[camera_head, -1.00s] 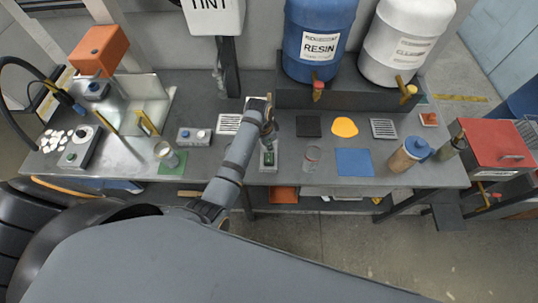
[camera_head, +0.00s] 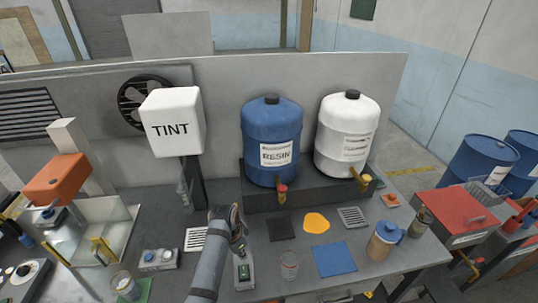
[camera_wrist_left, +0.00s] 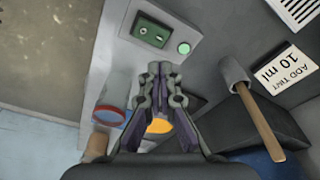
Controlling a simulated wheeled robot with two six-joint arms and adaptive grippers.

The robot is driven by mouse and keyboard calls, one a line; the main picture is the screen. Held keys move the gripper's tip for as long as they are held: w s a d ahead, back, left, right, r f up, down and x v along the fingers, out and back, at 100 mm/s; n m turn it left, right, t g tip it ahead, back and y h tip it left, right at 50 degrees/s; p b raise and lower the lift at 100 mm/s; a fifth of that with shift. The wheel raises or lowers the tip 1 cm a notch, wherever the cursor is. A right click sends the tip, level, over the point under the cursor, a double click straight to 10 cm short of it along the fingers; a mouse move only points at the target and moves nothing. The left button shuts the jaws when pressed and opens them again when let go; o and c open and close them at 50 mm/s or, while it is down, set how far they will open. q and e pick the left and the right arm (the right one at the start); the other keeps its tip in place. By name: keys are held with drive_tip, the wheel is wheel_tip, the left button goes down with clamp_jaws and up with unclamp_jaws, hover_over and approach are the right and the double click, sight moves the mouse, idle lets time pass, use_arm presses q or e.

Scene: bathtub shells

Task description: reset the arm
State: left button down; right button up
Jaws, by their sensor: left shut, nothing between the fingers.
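My left arm reaches up from the bottom of the head view. Its gripper (camera_head: 240,243) is over the bench, just above a small grey device with a green display (camera_head: 244,274). In the left wrist view the gripper (camera_wrist_left: 159,72) has its fingertips together with nothing between them. The device's green panel (camera_wrist_left: 150,32) and a round green button (camera_wrist_left: 184,47) lie just beyond the fingertips. My right gripper is in neither view now.
A clear cup (camera_head: 289,264) stands right of the device, beside a blue mat (camera_head: 335,259). Resin (camera_head: 271,143) and white (camera_head: 346,137) drums stand behind on a raised shelf. A wooden-handled tool (camera_wrist_left: 262,120) shows in the wrist view.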

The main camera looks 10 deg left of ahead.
use_arm(q)
drive_tip(key=s+a+r+n+t+y, duration=0.1)
drive_tip(key=s+a+r+n, duration=0.3)
drive_tip(key=s, duration=0.6)
drive_tip(key=s+a+r+n+t+y, duration=0.15)
drive_tip(key=s+a+n, duration=0.3)
drive_tip(key=s, duration=0.45)
drive_tip(key=s+a+f+g+b, duration=0.15)
drive_tip(key=f+b, duration=0.25)
drive_tip(key=f, duration=1.4)
drive_tip(key=s+a+f+b, duration=0.2)
drive_tip(key=s+f+b, duration=0.15)
drive_tip(key=f, duration=1.55)
drive_tip(key=s+a+f+g+b, duration=0.1)
drive_tip(key=s+f+b, duration=0.4)
drive_tip(key=s+f, duration=1.1)
wheel_tip(320, 180, down, 2)
drive_tip(key=shift+s+b, duration=0.2)
drive_tip(key=shift+b, duration=0.1)
drive_tip(key=shift+h, duration=0.25)
